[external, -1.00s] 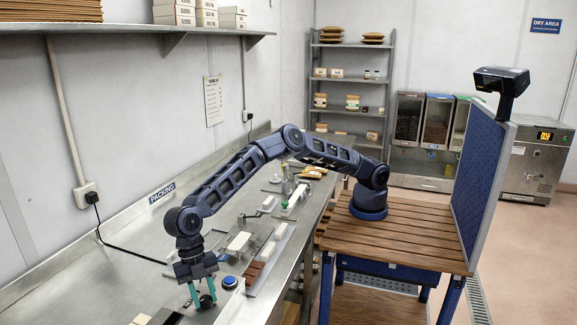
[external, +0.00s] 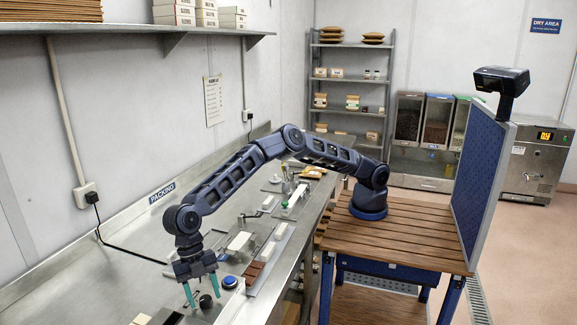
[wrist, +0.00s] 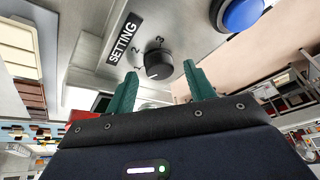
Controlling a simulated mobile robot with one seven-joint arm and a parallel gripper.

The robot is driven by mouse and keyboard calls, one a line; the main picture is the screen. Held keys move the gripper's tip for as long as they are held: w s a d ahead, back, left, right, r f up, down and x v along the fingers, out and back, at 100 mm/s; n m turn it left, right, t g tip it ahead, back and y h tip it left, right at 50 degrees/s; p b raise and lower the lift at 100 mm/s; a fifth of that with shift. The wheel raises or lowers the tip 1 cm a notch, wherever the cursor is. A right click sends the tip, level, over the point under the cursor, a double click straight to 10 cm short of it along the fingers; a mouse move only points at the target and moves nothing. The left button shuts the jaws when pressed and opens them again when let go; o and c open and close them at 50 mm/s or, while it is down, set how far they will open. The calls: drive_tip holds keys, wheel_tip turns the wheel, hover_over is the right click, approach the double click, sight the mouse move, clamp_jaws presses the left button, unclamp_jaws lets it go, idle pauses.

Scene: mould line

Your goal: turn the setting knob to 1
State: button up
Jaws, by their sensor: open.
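The dark round setting knob (wrist: 158,64) sits on a light panel (wrist: 98,72) beside a black SETTING label (wrist: 123,38) in the wrist view. The numerals 2 and 3 show around it, with a fainter mark at its lower left that looks like 1. A small pale mark shows on the knob's face, but which numeral it points to is unclear. My gripper (wrist: 165,87) is open, its green fingers apart and the knob in line with the gap. In the external view, the fingertips (external: 202,289) are just above the knob (external: 206,301) and appear clear of it.
A blue push button (wrist: 241,14) is close beside the knob; it also shows in the external view (external: 229,282). Brown chocolate moulds (external: 254,273) and white trays (external: 240,241) lie along the steel bench. The bench left of my gripper is largely clear.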

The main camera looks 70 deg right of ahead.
drive_tip(key=v, duration=1)
drive_tip(key=shift+w+r, duration=0.1)
drive_tip(key=shift+r, duration=0.05)
